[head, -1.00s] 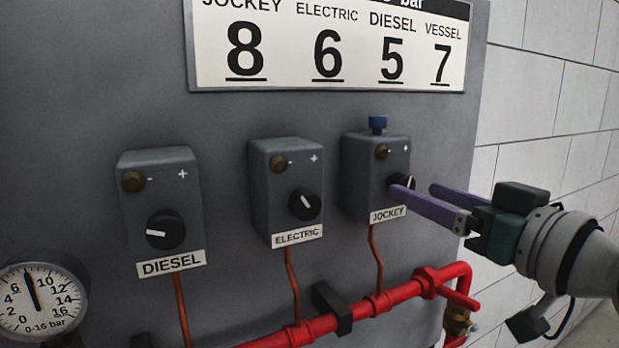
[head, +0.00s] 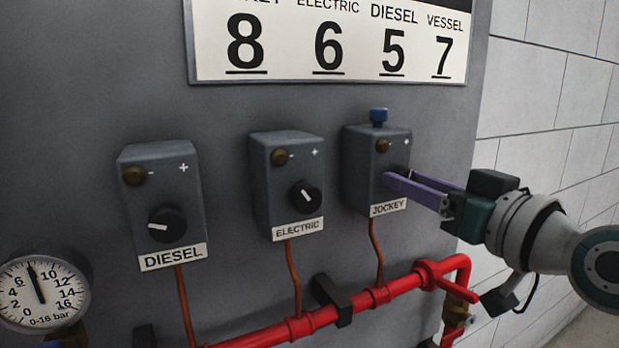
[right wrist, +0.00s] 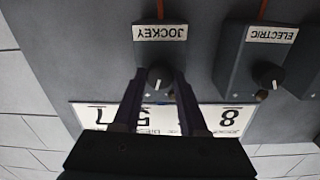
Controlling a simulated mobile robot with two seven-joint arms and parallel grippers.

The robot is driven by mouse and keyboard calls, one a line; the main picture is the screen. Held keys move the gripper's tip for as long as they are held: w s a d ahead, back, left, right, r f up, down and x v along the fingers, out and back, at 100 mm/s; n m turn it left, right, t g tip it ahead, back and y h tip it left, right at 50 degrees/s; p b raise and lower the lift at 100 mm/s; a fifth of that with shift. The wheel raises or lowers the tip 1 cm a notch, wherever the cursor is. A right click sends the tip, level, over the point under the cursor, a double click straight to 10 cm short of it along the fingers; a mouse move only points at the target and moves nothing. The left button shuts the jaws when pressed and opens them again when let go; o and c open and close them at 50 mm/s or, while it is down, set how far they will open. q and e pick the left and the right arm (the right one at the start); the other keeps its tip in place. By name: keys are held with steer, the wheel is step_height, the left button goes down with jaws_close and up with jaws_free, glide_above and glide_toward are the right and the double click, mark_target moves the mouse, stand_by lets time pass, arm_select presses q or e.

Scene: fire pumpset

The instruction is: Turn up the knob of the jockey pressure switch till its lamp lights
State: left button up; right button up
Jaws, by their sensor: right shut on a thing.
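The jockey pressure switch (head: 362,165) is a grey box on the panel with a JOCKEY label, a blue cap on top and a brown, unlit lamp (head: 382,146). My right gripper (head: 397,179) reaches it from the right, with its purple fingers shut on the knob. In the right wrist view, which is upside down, the black knob (right wrist: 159,77) with its white pointer sits between the two fingertips (right wrist: 160,82). In the head view the fingers mostly hide the knob. My left gripper is not in view.
The electric switch (head: 263,180) and diesel switch (head: 138,215) stand to the left, both lamps brown. A red pipe (head: 400,288) runs below. A pressure gauge (head: 42,293) is at lower left. A plate (head: 300,76) above reads 8, 6, 5, 7.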

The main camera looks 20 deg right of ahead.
jaws_close()
steer(key=shift+m, duration=0.5)
steer(key=o, duration=0.8)
jaws_free()
